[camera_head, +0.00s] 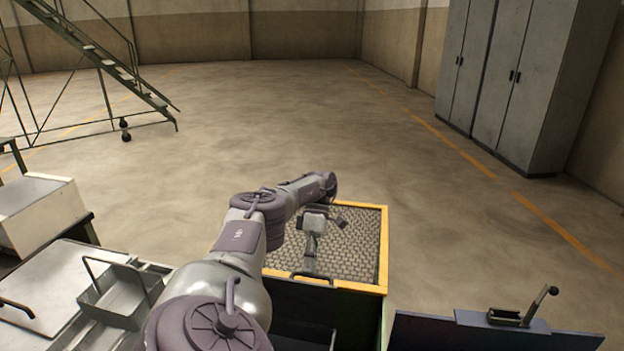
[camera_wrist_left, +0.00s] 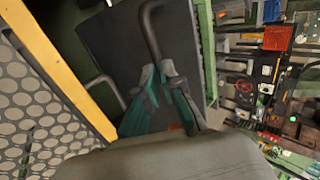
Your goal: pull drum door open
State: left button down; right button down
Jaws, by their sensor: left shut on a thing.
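My left gripper (camera_head: 309,264) reaches down over a yellow-framed box with a perforated grey top (camera_head: 352,238), at its near edge. A dark bar handle (camera_head: 318,279) shows there, just below the fingers. In the left wrist view, the teal fingers of my left gripper (camera_wrist_left: 160,78) are shut on a grey bar handle (camera_wrist_left: 152,32), in front of a dark panel (camera_wrist_left: 110,38) that looks like the drum door. The exact contact is partly hidden by the fingers. My right gripper is not in view.
A dark panel with a lever (camera_head: 525,310) stands at lower right. A metal tray (camera_head: 118,300) with a raised handle lies on the bench at left. Grey cabinets (camera_head: 520,85) stand at right, a stair ladder (camera_head: 95,60) at upper left. The floor beyond the box is clear.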

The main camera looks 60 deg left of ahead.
pick_arm(q)
jog(key=shift+w+f, duration=0.1)
jog(key=shift+f, duration=0.7)
jog(key=c, duration=1.4)
grip_release()
jog(key=shift+w+a+f, duration=0.15)
jog(key=shift+a+f, duration=0.1)
jog(key=shift+o, duration=1)
jog(key=shift+w+a+f, duration=0.15)
jog(key=shift+w+a, duration=0.1)
jog(key=shift+a, duration=0.1)
jog(key=shift+s+d+r, duration=0.1)
jog(key=shift+d+r, duration=0.05)
jog(key=shift+r, duration=0.1)
notch_tip(320, 180, up, 10)
jog(key=shift+r, duration=0.1)
